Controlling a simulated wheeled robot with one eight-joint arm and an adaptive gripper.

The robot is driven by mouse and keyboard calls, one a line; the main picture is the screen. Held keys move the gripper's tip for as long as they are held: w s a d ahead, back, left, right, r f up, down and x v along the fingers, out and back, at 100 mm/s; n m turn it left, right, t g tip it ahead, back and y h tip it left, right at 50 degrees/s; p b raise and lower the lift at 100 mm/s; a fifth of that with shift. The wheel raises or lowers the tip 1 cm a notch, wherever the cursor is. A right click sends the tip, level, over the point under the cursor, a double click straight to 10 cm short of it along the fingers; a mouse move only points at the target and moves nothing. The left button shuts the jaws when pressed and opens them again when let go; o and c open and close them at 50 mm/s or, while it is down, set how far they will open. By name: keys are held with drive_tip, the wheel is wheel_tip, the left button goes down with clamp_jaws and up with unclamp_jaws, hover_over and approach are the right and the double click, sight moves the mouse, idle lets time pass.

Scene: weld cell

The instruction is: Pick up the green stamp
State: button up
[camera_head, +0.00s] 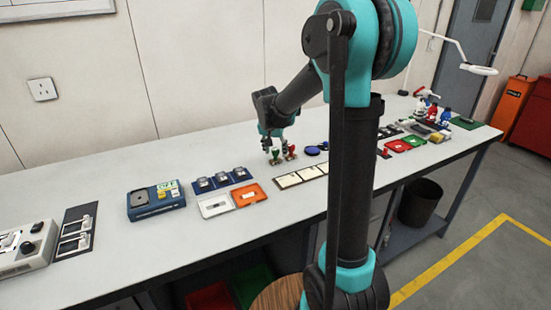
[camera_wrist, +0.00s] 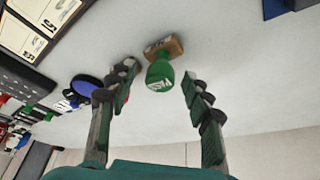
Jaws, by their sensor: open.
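The green stamp (camera_head: 274,157) stands upright on the white bench. In the wrist view the green stamp (camera_wrist: 160,76) shows its round green handle and brown base, between and slightly beyond my fingertips. My gripper (camera_head: 274,146) is right above and beside it, fingers pointing down. In the wrist view my gripper (camera_wrist: 159,78) is open, one finger on each side of the stamp, with visible gaps and nothing held. A red stamp (camera_head: 290,152) stands close by on the right; in the wrist view it is mostly hidden behind the left finger.
An orange tray (camera_head: 250,195) and a blue box (camera_head: 156,200) are nearer left. Bench behind the stamps is clear to the wall.

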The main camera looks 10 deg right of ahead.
sight(275, 149)
drive_tip(key=shift+f, duration=0.15)
clamp_jaws()
idle(0.4)
wheel_tip(275, 149, up, 20)
idle(0.5)
